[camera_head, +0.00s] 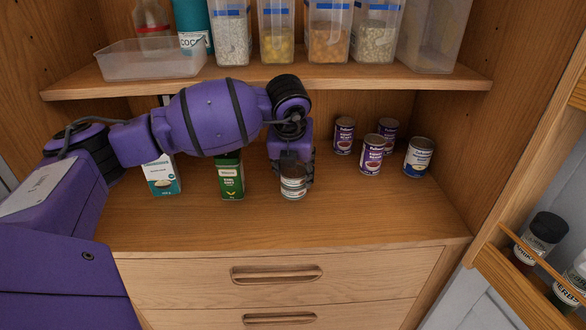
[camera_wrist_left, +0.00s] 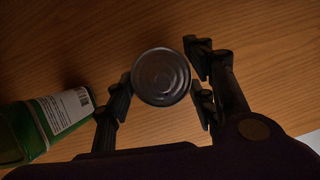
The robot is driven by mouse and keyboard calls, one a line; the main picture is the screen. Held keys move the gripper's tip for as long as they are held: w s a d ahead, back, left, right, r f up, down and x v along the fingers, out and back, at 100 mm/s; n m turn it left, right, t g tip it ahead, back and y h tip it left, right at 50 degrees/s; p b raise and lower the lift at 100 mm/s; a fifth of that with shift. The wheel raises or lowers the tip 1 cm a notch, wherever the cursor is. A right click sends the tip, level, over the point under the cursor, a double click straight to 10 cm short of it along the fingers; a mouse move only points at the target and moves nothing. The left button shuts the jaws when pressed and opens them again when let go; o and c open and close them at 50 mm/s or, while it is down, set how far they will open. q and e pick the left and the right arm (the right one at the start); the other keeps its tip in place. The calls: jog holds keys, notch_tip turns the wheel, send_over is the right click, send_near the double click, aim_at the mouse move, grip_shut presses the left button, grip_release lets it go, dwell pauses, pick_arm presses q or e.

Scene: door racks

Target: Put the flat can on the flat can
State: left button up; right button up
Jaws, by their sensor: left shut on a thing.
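My left gripper (camera_head: 293,176) is shut on a can (camera_head: 293,188) with a pale label, over the wooden counter in the middle of the cupboard. In the left wrist view the can's round grey metal lid (camera_wrist_left: 160,77) shows between the two fingers. I cannot tell whether its base touches the counter or another can beneath it. A wide white and dark blue can (camera_head: 419,157) stands upright at the right of the counter, apart from my gripper. My right gripper is not in view.
Several purple-labelled cans, one of them in front (camera_head: 372,155), stand right of my gripper. A green carton (camera_head: 231,177) stands close on its left, with a teal and white box (camera_head: 161,175) beyond. The upper shelf (camera_head: 270,85) overhangs; the counter's front is clear.

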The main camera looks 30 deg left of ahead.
aim_at(293, 173)
pick_arm(q)
jog(key=o, duration=1.2)
jog(key=shift+f, duration=0.15)
jog(key=shift+r, duration=0.25)
jog(key=shift+s+r, duration=0.1)
jog(key=shift+r, duration=0.2)
jog(key=v, duration=0.4)
jog(key=shift+s+d, duration=0.2)
jog(key=shift+s, duration=0.25)
jog(key=shift+s+d+r+b, duration=0.1)
jog(key=shift+s+d+b, duration=0.2)
jog(key=shift+s+d, duration=0.95)
jog(key=shift+s+d+b, duration=0.3)
jog(key=shift+s+d, duration=0.05)
jog(key=shift+s, duration=1.75)
jog(key=shift+s+d+b, duration=0.3)
jog(key=shift+s+d, duration=0.5)
jog(key=shift+s, duration=0.9)
